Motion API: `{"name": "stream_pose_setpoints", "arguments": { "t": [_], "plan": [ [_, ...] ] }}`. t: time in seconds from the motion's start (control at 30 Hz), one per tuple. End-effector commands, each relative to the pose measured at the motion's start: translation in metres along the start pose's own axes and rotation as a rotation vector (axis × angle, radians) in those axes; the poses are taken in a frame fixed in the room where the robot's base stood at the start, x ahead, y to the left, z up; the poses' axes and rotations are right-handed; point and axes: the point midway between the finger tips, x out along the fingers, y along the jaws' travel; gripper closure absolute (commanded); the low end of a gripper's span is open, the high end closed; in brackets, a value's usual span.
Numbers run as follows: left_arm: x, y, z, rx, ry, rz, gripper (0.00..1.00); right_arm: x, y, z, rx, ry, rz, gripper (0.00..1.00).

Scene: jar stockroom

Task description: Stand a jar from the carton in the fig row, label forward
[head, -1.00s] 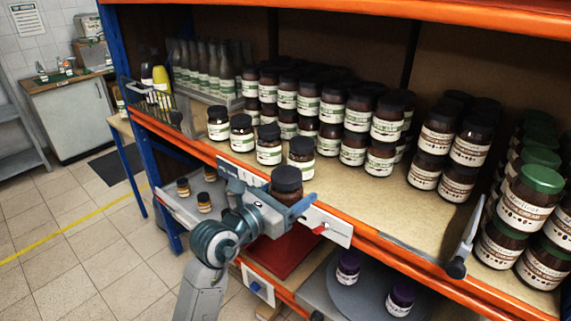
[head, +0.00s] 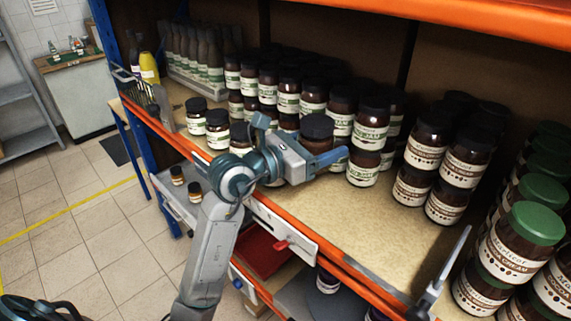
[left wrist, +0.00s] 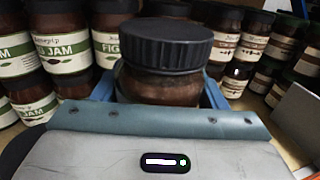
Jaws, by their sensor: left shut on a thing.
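My left gripper (head: 318,152) is shut on a dark jar (head: 316,128) with a black lid, just above the shelf's front edge area. In the left wrist view the jar (left wrist: 166,50) is upright, with bare brown glass toward the camera and no label showing. Behind it stand the fig jam jars (head: 369,129) with green and white labels, stacked in rows; they also show in the left wrist view (left wrist: 60,42). Some front fig jars are hidden behind my gripper. The carton cannot be made out.
Brown-label jars (head: 427,139) are stacked to the right, with bare shelf (head: 345,217) in front. Green-lidded jars (head: 512,247) stand beyond a divider (head: 447,265). Bottles (head: 196,55) fill the back left. An orange beam (head: 340,270) runs along the front edge.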

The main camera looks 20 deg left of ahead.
Motion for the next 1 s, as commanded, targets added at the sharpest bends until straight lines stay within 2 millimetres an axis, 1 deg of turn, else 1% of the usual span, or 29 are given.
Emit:
{"name": "stream_pose_setpoints", "arguments": {
  "t": [0.3, 0.47, 0.7, 0.8, 1.0],
  "plan": [
    [-0.001, 0.000, -0.049, -0.004, 0.003, 0.000, 0.85, -0.004, 0.000, 0.001, 0.000, -0.002, 0.000, 0.64],
    [0.000, 0.000, -0.062, -0.002, -0.001, 0.000, 0.85, -0.004, 0.000, 0.001, 0.000, -0.001, 0.000, 0.64],
    [0.000, 0.000, -0.093, -0.003, 0.001, 0.001, 0.85, -0.005, 0.000, 0.001, 0.000, -0.001, 0.000, 0.64],
    [0.000, 0.000, -0.098, 0.000, -0.001, 0.001, 0.85, -0.005, 0.000, 0.001, 0.000, -0.001, 0.000, 0.64],
    [0.000, 0.000, -0.097, 0.001, -0.003, 0.001, 0.85, -0.005, -0.001, 0.001, 0.000, 0.000, -0.001, 0.64]
  ]
}}
